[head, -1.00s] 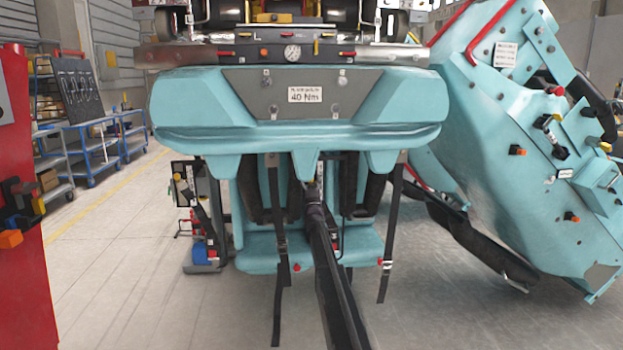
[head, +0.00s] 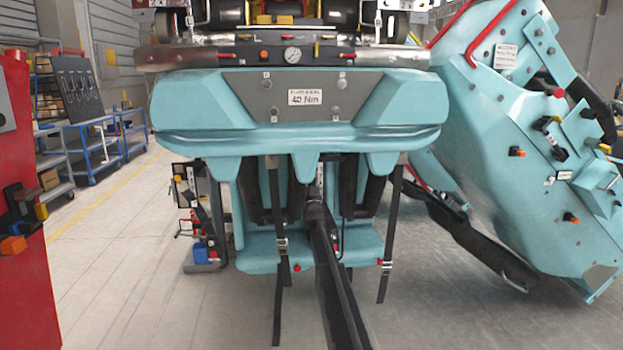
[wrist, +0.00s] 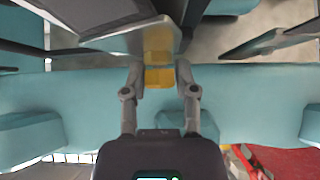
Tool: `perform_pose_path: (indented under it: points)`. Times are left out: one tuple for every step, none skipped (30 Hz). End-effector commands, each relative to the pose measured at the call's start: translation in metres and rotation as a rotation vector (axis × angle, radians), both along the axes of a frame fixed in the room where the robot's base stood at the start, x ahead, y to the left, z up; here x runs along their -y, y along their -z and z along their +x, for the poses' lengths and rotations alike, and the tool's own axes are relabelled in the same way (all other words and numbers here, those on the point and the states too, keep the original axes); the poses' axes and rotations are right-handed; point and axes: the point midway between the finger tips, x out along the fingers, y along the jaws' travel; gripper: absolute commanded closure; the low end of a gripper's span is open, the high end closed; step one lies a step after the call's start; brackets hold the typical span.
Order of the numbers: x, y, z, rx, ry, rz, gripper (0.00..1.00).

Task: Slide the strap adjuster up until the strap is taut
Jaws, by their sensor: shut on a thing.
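My gripper (wrist: 159,78) is in the wrist view, its two grey fingers either side of a yellow piece (wrist: 158,77). It is shut on that piece; I cannot tell whether the piece is the strap adjuster. In the head view my black arm reaches forward under the teal seat unit (head: 300,140), and its far end hides the fingers and what they hold. A light strip (head: 320,176) shows just above that end. A black strap with a silver buckle (head: 281,245) hangs left of my arm, and another with a silver buckle (head: 386,266) hangs to the right.
A large tilted teal shell (head: 500,150) with a black rail stands on the right. A red post (head: 25,200) stands at the near left. Blue carts (head: 90,145) stand at the back left.

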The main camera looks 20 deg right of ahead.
Motion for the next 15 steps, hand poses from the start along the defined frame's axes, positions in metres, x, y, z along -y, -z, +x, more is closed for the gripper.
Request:
perform_pose_path:
  points:
    - [0.0007,-0.0083,0.0013,0.000,0.000,0.000,1.00]
    - [0.0007,-0.0100,0.0013,0.000,0.000,0.000,1.00]
    - [0.0007,-0.0119,0.0013,0.000,0.000,0.000,1.00]
    - [0.0007,-0.0129,0.0013,0.000,0.000,0.000,1.00]
    - [0.0008,-0.0135,0.0013,0.000,0.000,0.000,1.00]
    - [0.0008,-0.0139,0.0014,0.000,0.000,0.000,1.00]
    - [0.0008,-0.0139,0.0014,0.000,0.000,0.000,1.00]
    - [0.0008,-0.0137,0.0014,0.000,0.000,0.000,1.00]
    - [0.0009,-0.0133,0.0014,0.000,0.000,0.000,1.00]
    - [0.0009,-0.0131,0.0014,0.000,0.000,0.000,1.00]
    - [0.0010,-0.0129,0.0013,0.000,0.000,0.000,1.00]
    - [0.0010,-0.0128,0.0014,0.000,0.000,0.000,1.00]
    - [0.0010,-0.0128,0.0014,0.000,0.000,0.000,1.00]
    - [0.0010,-0.0128,0.0014,0.000,0.000,0.000,1.00]
    - [0.0010,-0.0128,0.0014,0.000,0.000,0.000,1.00]
